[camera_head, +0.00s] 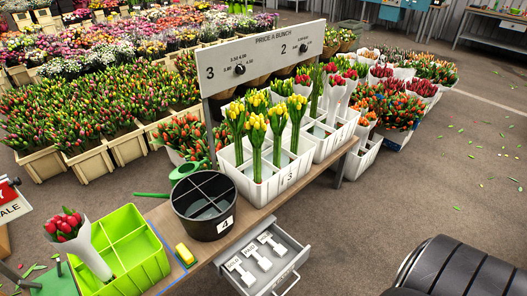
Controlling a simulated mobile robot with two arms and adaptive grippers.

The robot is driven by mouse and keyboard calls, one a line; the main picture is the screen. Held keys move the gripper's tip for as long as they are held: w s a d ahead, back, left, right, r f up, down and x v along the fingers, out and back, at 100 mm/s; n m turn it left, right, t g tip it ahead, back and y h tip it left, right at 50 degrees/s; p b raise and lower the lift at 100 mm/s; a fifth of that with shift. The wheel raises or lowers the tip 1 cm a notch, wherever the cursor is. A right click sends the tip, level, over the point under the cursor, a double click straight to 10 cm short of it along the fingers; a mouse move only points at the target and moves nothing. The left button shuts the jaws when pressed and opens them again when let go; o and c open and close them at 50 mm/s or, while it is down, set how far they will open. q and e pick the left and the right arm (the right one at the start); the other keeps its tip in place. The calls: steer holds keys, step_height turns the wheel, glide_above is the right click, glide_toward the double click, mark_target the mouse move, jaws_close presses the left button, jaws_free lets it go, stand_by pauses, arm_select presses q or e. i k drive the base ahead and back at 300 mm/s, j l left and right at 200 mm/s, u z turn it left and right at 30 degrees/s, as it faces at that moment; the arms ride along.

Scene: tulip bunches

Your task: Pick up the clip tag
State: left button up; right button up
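An open grey drawer (299,258) sticks out from the front of the wooden table. In it lie three white tag-like pieces, one at the left (240,271), one in the middle (257,257) and one at the right (272,243). They look like clip tags, each with a wider end and a narrow stem. The print on them is too small to read. Neither of my grippers is in view, and nothing covers the drawer.
On the table (233,240) stand a black divided bucket (203,226) marked 4, a white crate (262,193) with yellow tulips, a lime green divided crate (150,268) and a yellow block (185,254). A price board (262,60) rises behind.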

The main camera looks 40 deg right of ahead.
mark_target(279, 249)
steer(key=l+z, duration=0.1)
steer(key=z, duration=1.2)
